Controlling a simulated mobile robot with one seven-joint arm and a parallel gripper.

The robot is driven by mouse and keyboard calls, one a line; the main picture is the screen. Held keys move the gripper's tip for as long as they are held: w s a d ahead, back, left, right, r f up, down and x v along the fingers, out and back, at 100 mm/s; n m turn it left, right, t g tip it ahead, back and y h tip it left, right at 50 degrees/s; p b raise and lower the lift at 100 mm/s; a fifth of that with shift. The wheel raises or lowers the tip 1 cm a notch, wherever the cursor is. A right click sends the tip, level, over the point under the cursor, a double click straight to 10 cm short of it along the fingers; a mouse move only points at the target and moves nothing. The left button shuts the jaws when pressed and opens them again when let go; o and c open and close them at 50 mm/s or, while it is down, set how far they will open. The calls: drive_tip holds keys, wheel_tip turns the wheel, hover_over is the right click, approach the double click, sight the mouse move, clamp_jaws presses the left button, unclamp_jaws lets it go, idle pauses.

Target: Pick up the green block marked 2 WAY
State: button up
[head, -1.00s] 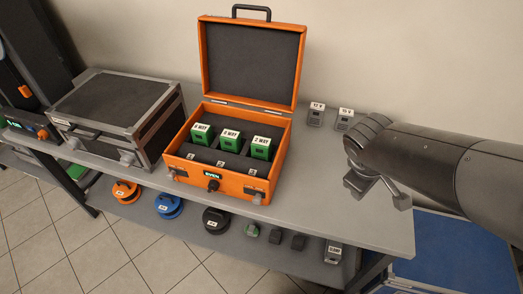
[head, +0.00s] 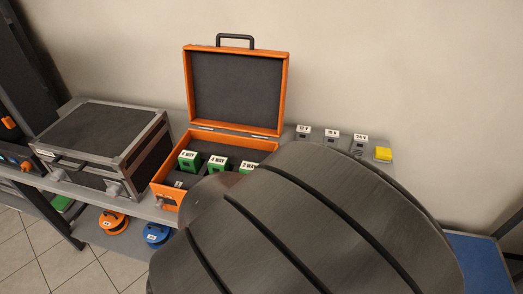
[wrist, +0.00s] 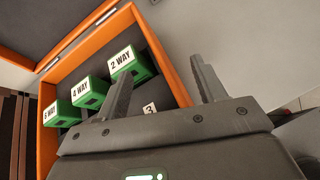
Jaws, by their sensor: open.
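The green block marked 2 WAY (wrist: 131,66) stands in a dark foam slot of the open orange case, the nearest of three green blocks to my gripper in the wrist view. In the head view its top (head: 250,166) shows only partly beside my arm. My gripper (wrist: 161,66) is open and empty. I cannot tell if finger and block touch. The head view hides the gripper behind my arm.
The 4 WAY block (wrist: 90,91) and the 6 WAY block (wrist: 60,112) stand beside it. The orange case's lid (head: 236,90) is raised behind. A grey hard case (head: 103,148) stands to the left. Several labelled small items and a yellow one (head: 383,154) stand right on the bench.

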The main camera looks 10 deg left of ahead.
drive_tip(key=a+n, duration=0.1)
drive_tip(key=a, duration=0.1)
drive_tip(key=s+a+n+t+y, duration=0.1)
drive_tip(key=a+n, duration=0.1)
drive_tip(key=s+a+n+y, duration=0.1)
drive_tip(key=shift+s+a+t, duration=0.1)
drive_tip(key=shift+a+t, duration=0.2)
drive_tip(key=shift+a, duration=0.1)
approach(249, 167)
drive_tip(key=shift+f+x, duration=0.25)
drive_tip(key=shift+x, duration=1.2)
drive_tip(key=shift+r+x, duration=0.2)
drive_tip(key=shift+x, duration=2.3)
drive_tip(key=shift+c, duration=0.4)
drive_tip(key=c, duration=1.2)
